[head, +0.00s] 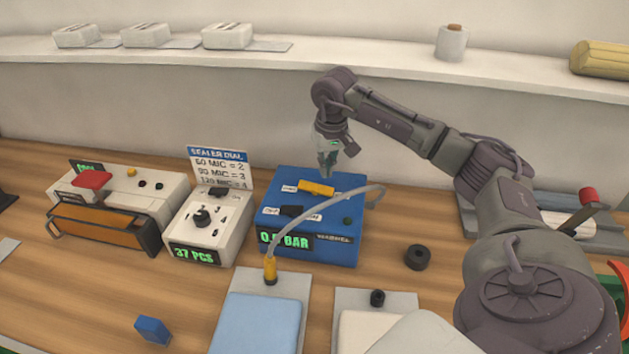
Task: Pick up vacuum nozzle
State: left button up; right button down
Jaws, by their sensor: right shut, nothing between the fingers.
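The vacuum nozzle (270,268) is a small orange-yellow piece with a dark lower end. It stands about upright at the end of a grey hose, over the upper edge of a grey plate. The hose arches from the right side of the blue vacuum box (312,243), which reads "0.? BAR". My right gripper (327,170) is shut and empty, pointing down above the back of the blue box, near its yellow switch (316,188). It is well apart from the nozzle, up and to the right of it. My left gripper is not in view.
A white sealer dial box (205,225) and an orange-fronted sealer (105,225) stand left of the blue box. A light-blue pad (255,325) lies on the plate in front. A black ring (417,257) and a blue block (153,330) sit on the wooden table. A shelf runs behind.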

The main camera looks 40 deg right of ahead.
aim_at(270, 273)
jog(key=k+j, duration=0.55)
jog(key=j, duration=0.2)
jog(key=k+j, duration=0.6)
jog(key=j, duration=0.1)
